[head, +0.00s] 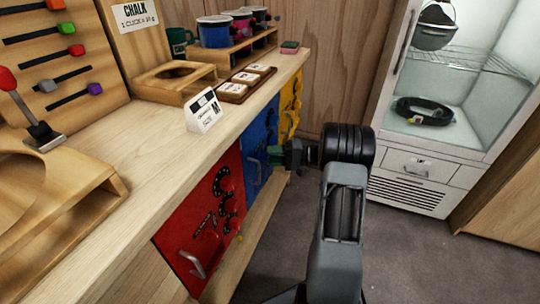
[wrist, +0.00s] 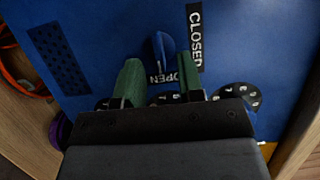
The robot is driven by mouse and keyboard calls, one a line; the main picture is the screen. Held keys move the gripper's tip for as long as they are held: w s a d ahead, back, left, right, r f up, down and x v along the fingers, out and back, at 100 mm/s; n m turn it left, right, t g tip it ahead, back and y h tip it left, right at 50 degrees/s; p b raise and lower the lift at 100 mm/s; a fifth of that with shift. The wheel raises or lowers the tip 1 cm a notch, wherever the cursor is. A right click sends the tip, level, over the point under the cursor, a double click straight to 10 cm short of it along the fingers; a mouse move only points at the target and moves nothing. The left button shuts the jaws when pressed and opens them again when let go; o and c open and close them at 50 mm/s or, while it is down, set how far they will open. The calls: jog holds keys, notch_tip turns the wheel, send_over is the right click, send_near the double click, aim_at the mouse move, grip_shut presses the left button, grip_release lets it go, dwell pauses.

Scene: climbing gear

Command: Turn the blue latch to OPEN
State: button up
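The blue latch (wrist: 163,48) shows in the wrist view on a blue panel (wrist: 110,25). Its long side runs roughly up and down there. A dark OPEN label (wrist: 161,78) lies just below it, upside down, and a CLOSED label (wrist: 195,35) stands upright to its right. I cannot tell which end of the latch is its pointer. My gripper (wrist: 160,66) is open, with one green finger on each side of the latch's lower end; contact cannot be made out. In the head view, my gripper (head: 290,154) is at the blue panel (head: 256,157), and the latch is not clearly visible.
Dark round dials (wrist: 238,96) sit on the panel, partly behind my gripper. A red panel (head: 200,220) and a yellow panel (head: 290,105) flank the blue one under the wooden counter (head: 150,150). A white glass-door cabinet (head: 440,100) stands right. Grey floor (head: 420,240) is clear.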

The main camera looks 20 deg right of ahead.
jog(key=p+v, duration=0.2)
jog(key=v, duration=1)
jog(key=shift+d, duration=0.2)
jog(key=shift+s, duration=0.1)
